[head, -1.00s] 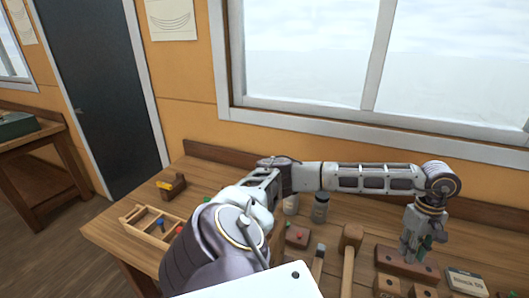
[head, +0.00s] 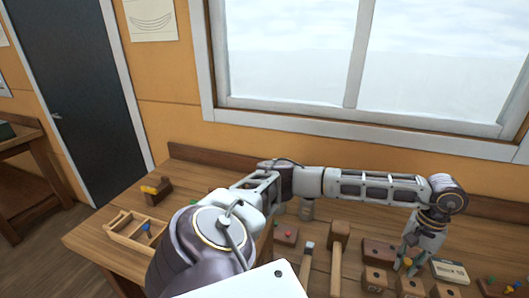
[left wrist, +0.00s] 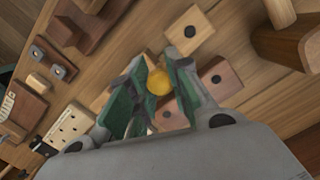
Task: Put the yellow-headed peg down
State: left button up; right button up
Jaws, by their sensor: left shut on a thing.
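My left gripper (head: 411,263) is low over the workbench, among the wooden blocks at the right. It is shut on the yellow-headed peg (head: 407,262). In the left wrist view, the round yellow head (left wrist: 158,83) shows between the green-padded fingers of the gripper (left wrist: 158,90); the peg's shaft is hidden. Small blocks with dark holes lie around and below the fingers, one upper right (left wrist: 190,30) and one at right (left wrist: 221,80). I cannot tell whether the peg touches a block or the bench. My right gripper is not in view.
A mallet (head: 338,245), a hammer (head: 307,268) and a red-pegged block (head: 286,233) lie further left. A wooden tray (head: 118,219) stands at the bench's left end.

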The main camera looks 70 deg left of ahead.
pick_arm(q)
jog(key=shift+s+d+f+m+y, duration=0.15)
jog(key=shift+d+m, duration=0.3)
jog(key=shift+m, duration=0.55)
jog(key=shift+s+d+f+m+y, duration=0.15)
jog(key=shift+d+m, duration=0.3)
jog(key=shift+m, duration=0.55)
jog(key=shift+d+r+m, duration=0.1)
jog(key=shift+m, duration=0.2)
jog(key=shift+s, duration=0.15)
